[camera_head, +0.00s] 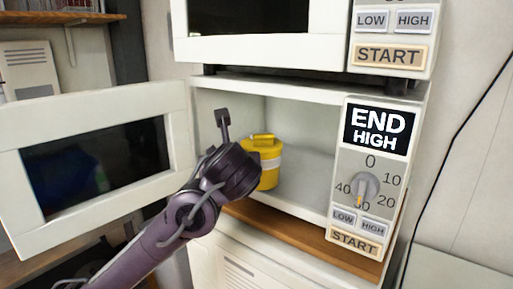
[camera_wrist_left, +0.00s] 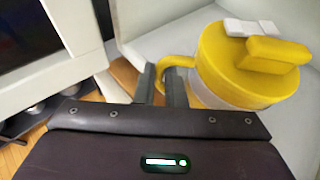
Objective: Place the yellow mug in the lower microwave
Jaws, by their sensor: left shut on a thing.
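The yellow mug (camera_head: 266,163) has a lid and a pale band. It is upright at the opening of the lower microwave (camera_head: 300,97), whose door stands open to the left. I cannot tell whether its base touches the microwave floor. My left gripper is in front of the mug; in the head view its fingers are largely hidden behind the wrist. In the left wrist view my left gripper (camera_wrist_left: 162,84) is shut on the handle of the yellow mug (camera_wrist_left: 225,62). My right gripper is not in view.
The open microwave door (camera_head: 60,210) fills the left side. The upper microwave (camera_head: 270,50) sits just above. A control panel with a dial (camera_head: 365,187) stands right of the opening. The cavity around the mug looks empty.

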